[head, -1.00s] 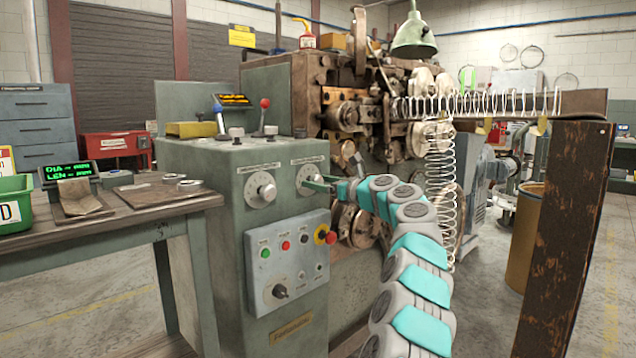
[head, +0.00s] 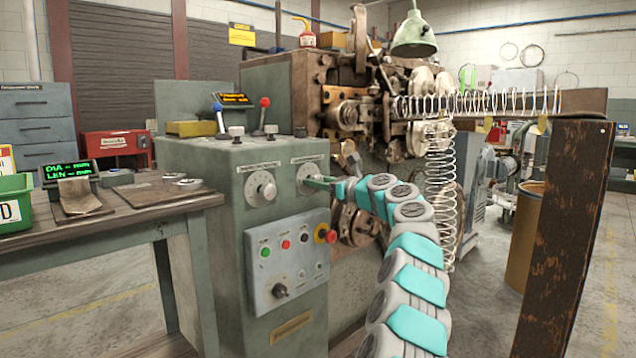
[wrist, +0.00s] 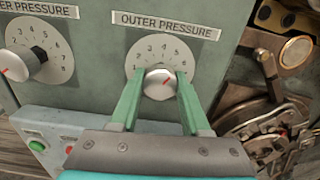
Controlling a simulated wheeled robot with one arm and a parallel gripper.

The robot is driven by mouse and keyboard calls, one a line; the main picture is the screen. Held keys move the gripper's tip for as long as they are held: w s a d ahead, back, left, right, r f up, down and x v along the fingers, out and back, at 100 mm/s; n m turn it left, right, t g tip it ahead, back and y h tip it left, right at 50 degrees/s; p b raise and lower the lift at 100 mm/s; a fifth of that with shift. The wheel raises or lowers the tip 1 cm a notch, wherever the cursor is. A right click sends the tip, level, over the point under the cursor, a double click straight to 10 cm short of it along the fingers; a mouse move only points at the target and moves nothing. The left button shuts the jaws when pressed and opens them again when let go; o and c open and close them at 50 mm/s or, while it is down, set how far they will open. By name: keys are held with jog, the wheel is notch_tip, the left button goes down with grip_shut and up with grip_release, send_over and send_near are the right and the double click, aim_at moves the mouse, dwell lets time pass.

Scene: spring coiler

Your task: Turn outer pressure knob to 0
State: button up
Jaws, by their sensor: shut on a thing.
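The outer pressure knob (wrist: 159,82) is a silver knob with a red mark, on a round white dial with numbers, under the label "OUTER PRESSURE" (wrist: 165,24). Its red mark points to the lower left. My gripper (wrist: 157,88) is shut on this knob, one green finger on each side. In the head view my gripper (head: 320,182) reaches the right-hand dial (head: 310,174) on the green cabinet and partly covers it. The other pressure knob (wrist: 17,66) is at the left in the wrist view, with its dial (head: 261,189) also in the head view.
A button panel (head: 288,262) with a yellow-and-red knob (head: 325,233) sits below the dials. Bare rollers and machine parts (wrist: 265,110) lie close to the right of the gripper. A workbench (head: 110,222) stands at the left.

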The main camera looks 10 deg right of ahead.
grip_shut()
